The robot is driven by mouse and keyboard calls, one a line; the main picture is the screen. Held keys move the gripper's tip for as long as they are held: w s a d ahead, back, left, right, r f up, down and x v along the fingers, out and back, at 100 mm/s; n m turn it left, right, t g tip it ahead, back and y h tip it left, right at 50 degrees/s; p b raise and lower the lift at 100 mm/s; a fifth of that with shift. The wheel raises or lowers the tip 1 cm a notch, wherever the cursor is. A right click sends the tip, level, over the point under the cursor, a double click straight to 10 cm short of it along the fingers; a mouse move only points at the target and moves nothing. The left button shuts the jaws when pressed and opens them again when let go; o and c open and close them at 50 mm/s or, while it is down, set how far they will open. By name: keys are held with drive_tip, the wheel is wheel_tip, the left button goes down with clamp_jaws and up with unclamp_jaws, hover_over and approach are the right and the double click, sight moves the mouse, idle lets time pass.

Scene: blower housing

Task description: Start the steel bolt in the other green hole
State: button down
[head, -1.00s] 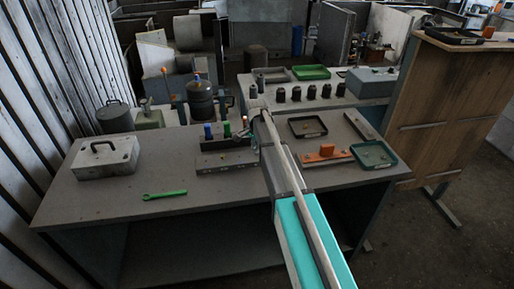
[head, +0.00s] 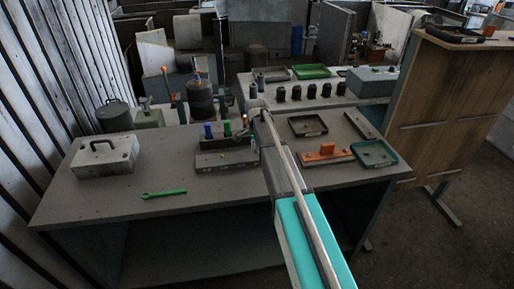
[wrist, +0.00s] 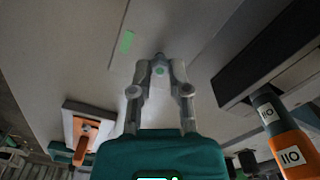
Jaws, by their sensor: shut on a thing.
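The bolt's shank is not clearly visible. No green hole can be made out clearly. A flat green strip (wrist: 126,42) lies up and left of the fingertips in the wrist view.
A dark rack (wrist: 240,75) with cylinders labelled 110 stands close right of the gripper in the wrist view. An orange block (head: 326,149), a dark tray (head: 293,133), a green tray (head: 362,160), a grey case (head: 104,168) and a green wrench (head: 165,193) lie on the bench.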

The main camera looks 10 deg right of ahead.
drive_tip(key=shift+f, duration=0.25)
idle(0.4)
drive_tip(key=shift+c, duration=0.2)
unclamp_jaws()
idle(0.4)
drive_tip(key=shift+r, duration=0.15)
drive_tip(key=shift+r+p, duration=3.8)
drive_tip(key=shift+r, duration=0.05)
